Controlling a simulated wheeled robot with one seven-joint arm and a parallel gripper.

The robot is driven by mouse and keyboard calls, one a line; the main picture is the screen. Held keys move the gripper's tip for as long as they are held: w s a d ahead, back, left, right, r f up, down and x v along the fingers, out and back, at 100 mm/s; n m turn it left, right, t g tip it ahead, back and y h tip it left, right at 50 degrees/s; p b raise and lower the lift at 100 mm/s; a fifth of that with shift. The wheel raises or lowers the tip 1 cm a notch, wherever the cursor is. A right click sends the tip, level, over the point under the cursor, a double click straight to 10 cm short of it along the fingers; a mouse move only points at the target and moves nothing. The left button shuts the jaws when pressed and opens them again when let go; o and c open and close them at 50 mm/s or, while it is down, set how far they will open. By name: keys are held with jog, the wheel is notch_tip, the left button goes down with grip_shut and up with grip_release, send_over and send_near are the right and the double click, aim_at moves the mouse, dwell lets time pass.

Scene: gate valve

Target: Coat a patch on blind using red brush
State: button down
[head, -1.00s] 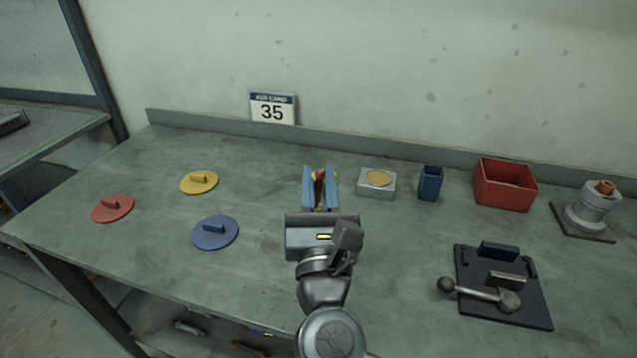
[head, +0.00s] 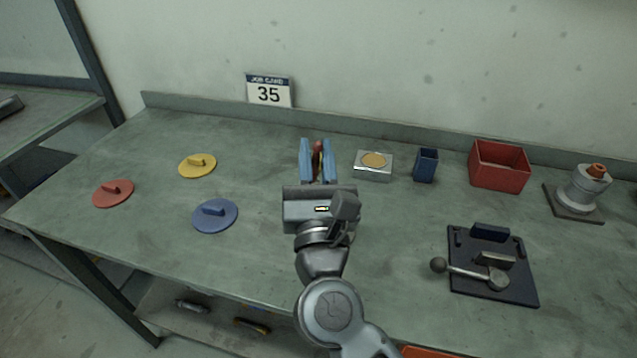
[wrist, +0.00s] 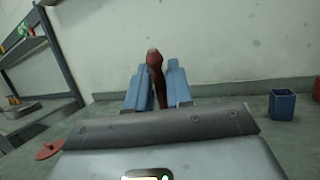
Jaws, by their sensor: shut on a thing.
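My gripper (head: 318,162) is shut on a dark red, upright handle, which looks like the red brush (wrist: 155,75); it stands between the blue fingers in the wrist view. The brush's lower end is hidden. Three flat discs with bar handles lie left of my gripper: red (head: 113,194), yellow (head: 197,166) and blue (head: 215,216). I cannot tell which is the blind. A grey block with a round tan top (head: 373,170) sits just right of my gripper.
Right of the block stand a blue open holder (head: 425,166), a red open box (head: 498,166) and a grey fitting with an orange top (head: 584,190). A dark plate with a lever (head: 493,268) lies front right. A job card 35 (head: 269,92) stands at the back.

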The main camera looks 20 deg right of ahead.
jog(key=s+d+r+p, duration=0.2)
jog(key=d+r+p, duration=0.1)
jog(key=d, duration=0.3)
jog(key=f+b, duration=0.2)
jog(key=f, duration=0.1)
jog(key=f+b, duration=0.1)
jog(key=f, duration=0.1)
jog(key=shift+d+b, duration=0.35)
jog(key=shift+b, duration=0.05)
jog(key=shift+w, duration=0.1)
